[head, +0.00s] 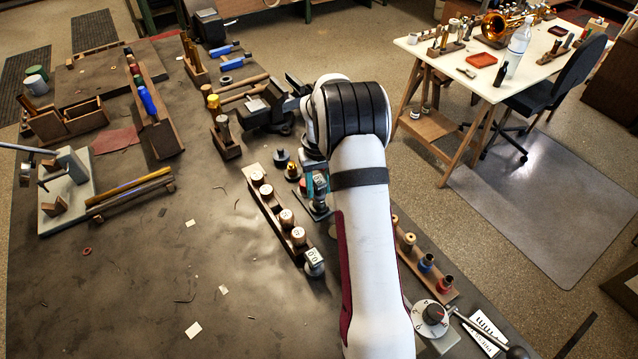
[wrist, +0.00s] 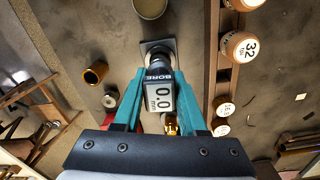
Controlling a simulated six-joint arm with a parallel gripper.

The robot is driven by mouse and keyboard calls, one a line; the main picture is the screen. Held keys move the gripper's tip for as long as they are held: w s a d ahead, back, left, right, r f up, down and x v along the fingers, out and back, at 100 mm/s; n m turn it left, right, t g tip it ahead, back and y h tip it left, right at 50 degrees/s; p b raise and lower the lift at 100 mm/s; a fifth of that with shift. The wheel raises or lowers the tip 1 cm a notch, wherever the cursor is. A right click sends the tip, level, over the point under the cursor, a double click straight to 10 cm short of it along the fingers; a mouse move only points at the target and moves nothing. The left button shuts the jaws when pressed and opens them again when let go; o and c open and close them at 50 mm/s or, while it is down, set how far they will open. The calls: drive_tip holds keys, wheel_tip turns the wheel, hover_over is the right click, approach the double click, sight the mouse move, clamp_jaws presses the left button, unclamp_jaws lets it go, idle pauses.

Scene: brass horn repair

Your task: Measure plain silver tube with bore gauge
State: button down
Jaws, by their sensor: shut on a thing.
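My gripper (wrist: 158,72) has its teal fingers shut on the bore gauge (wrist: 159,96), whose display reads 0.0 mm. The gauge's lower end is over a square grey plate (wrist: 146,46); I cannot tell whether it touches it. In the head view, the gauge (head: 319,184) and plate (head: 319,213) show left of my arm. A small silver-grey cylinder (wrist: 110,98) stands left of the gripper in the wrist view, and a dark grey one (head: 282,158) shows in the head view. I cannot tell which is the plain silver tube. A gold-coloured piece (wrist: 170,124) is partly hidden by my gripper.
A wooden rack (head: 272,216) with numbered round pieces runs beside the gauge. A brass ring (wrist: 96,72) stands left in the wrist view. A vise (head: 267,108) is behind. The left bench has free room.

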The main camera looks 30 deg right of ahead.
drive_tip(key=shift+f, duration=0.5)
drive_tip(key=shift+c, duration=0.3)
unclamp_jaws()
drive_tip(key=shift+r, duration=3.5)
